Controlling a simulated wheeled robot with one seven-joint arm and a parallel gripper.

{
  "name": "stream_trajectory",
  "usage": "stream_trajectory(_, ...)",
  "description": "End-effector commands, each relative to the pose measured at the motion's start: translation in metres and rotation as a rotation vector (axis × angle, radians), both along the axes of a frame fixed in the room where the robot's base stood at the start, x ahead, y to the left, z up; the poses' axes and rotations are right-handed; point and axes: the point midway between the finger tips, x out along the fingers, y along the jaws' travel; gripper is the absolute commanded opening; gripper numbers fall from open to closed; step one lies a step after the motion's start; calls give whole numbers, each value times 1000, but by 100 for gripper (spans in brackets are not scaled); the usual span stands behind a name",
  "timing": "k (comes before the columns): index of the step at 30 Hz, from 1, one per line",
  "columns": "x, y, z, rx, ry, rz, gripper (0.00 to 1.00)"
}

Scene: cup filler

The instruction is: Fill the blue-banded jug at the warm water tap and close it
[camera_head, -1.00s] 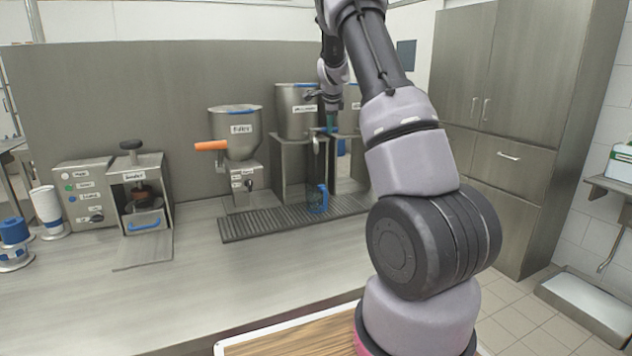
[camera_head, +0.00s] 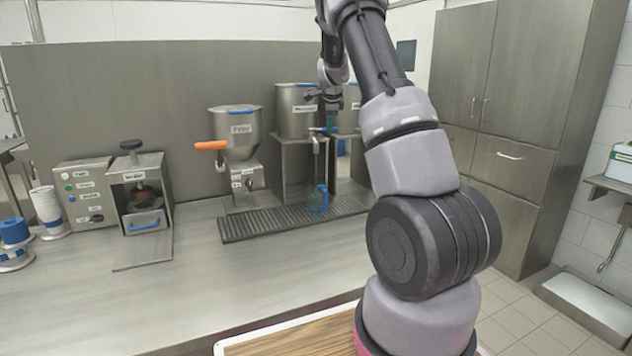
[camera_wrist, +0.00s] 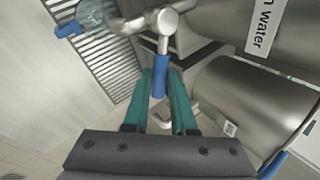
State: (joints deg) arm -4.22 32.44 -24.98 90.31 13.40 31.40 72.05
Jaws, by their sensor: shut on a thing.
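The warm water tap (camera_wrist: 160,30) is a metal spout with a blue-tipped lever (camera_wrist: 160,75). My gripper (camera_wrist: 165,90) has its teal fingers shut on the blue lever tip in the wrist view. The gripper also shows small beside the tap in the head view (camera_head: 331,122). The blue-banded jug (camera_head: 317,200) stands upright on the drip grate below the tap, apart from my gripper. In the wrist view the clear jug (camera_wrist: 92,13) is cut by the top edge, with its blue handle to the left. Its water level is too small to read.
The drip grate (camera_head: 255,224) runs along the counter (camera_head: 230,285). A filter hopper (camera_head: 237,140) with an orange handle stands left of the water tanks (camera_head: 296,105). A sealer (camera_head: 140,190) stands further left. The front of the counter is clear.

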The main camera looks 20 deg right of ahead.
Motion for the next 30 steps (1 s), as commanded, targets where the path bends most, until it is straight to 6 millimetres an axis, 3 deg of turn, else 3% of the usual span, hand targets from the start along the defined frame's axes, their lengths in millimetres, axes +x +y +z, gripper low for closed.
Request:
stream_trajectory(16,1,-2,-1,2,2,16,0)
stream_trajectory(30,17,-8,-1,1,1,303,0)
